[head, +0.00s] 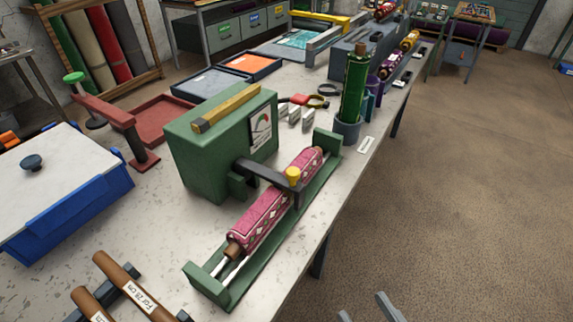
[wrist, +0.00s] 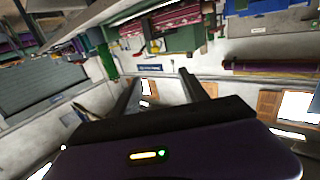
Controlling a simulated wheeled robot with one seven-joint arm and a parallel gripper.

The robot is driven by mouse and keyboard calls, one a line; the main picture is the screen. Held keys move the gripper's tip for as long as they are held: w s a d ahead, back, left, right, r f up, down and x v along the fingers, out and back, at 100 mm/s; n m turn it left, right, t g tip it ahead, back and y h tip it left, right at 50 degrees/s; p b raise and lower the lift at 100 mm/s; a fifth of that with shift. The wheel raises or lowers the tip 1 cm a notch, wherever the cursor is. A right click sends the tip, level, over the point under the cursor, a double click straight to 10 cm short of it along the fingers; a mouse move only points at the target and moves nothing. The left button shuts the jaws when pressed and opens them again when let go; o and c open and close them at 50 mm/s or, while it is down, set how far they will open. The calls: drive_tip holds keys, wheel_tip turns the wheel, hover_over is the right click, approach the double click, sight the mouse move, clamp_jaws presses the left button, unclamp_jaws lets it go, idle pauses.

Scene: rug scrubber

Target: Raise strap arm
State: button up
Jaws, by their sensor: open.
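The green scrubber machine (head: 215,150) stands on the long workbench. A pink patterned rug roll (head: 265,212) lies in its green trough (head: 213,287). The dark strap arm (head: 262,171) reaches from the machine's side across the top of the roll and is down over it. A yellow knob (head: 293,174) sits on the arm near its outer end. My gripper (head: 368,310) is at the bottom edge of the head view, off the bench's front side, open and apart from the strap arm. In the wrist view my gripper's (wrist: 157,88) fingers are spread and empty; the pink roll (wrist: 172,20) shows beyond them.
A green upright roll (head: 354,85) stands in a holder right behind the trough. A blue bin with a white lid (head: 70,180) is at left. Brown tubes (head: 125,285) lie on a rack at front left. The floor (head: 460,200) right of the bench is clear.

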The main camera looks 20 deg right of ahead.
drive_tip(key=w+a+t+b, duration=0.2)
drive_tip(key=w+b, duration=0.2)
drive_tip(key=w, duration=1.1)
drive_tip(key=b, duration=0.2)
approach(294, 177)
drive_tip(key=w+a+r, duration=0.3)
drive_tip(key=r, duration=0.2)
drive_tip(key=w+d+f+m+g+h, duration=0.1)
drive_tip(key=w, duration=0.1)
drive_tip(key=w+d+f+m+g+h, duration=0.1)
drive_tip(key=w+f+h, duration=0.1)
drive_tip(key=shift+d+f, duration=0.1)
drive_tip(key=shift+d, duration=0.1)
drive_tip(key=shift+w, duration=0.3)
drive_tip(key=w, duration=0.4)
drive_tip(key=w+d, duration=0.1)
drive_tip(key=w, duration=0.1)
drive_tip(key=shift+w+d+p, duration=0.1)
drive_tip(key=shift+w+p, duration=0.2)
drive_tip(key=shift+w, duration=0.1)
